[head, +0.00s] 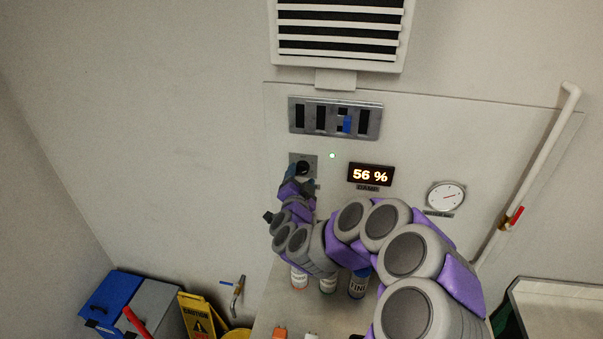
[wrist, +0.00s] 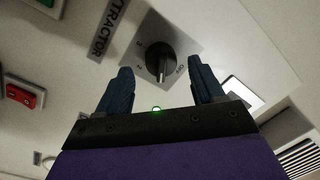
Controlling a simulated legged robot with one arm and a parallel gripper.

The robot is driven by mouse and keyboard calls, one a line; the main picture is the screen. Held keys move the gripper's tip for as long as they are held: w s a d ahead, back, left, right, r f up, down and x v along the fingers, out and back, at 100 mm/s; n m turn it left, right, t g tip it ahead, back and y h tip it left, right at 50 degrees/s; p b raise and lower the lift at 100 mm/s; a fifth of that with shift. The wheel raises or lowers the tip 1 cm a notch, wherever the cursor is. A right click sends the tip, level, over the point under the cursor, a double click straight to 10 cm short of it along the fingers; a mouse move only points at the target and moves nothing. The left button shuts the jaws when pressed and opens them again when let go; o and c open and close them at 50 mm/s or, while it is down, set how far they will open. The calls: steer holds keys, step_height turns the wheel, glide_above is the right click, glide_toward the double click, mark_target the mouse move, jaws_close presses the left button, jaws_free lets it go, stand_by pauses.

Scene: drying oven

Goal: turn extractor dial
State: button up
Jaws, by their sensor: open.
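The extractor dial (wrist: 160,58) is a black round knob on a square grey plate on the wall panel, with small markings around it. In the wrist view it lies ahead of my gripper (wrist: 163,82), between the lines of its two blue fingers. A label ending in "TRACTOR" (wrist: 108,28) is beside the plate. In the head view my gripper (head: 299,176) is at the dial plate (head: 310,158) and partly covers the knob (head: 302,166).
A lit "56 %" display (head: 370,175), a round gauge (head: 446,196) and a slotted plate with a blue slider (head: 347,124) are near the dial. A red button (wrist: 22,96) shows in the wrist view. Bottles (head: 328,284) stand on the bench below. A white pipe (head: 530,170) runs at right.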

mark_target(302, 170)
steer(key=shift+w+d, duration=0.1)
steer(key=shift+w, duration=1.1)
steer(key=c, duration=1.1)
steer(key=shift+o, duration=0.2)
steer(key=shift+r, duration=0.1)
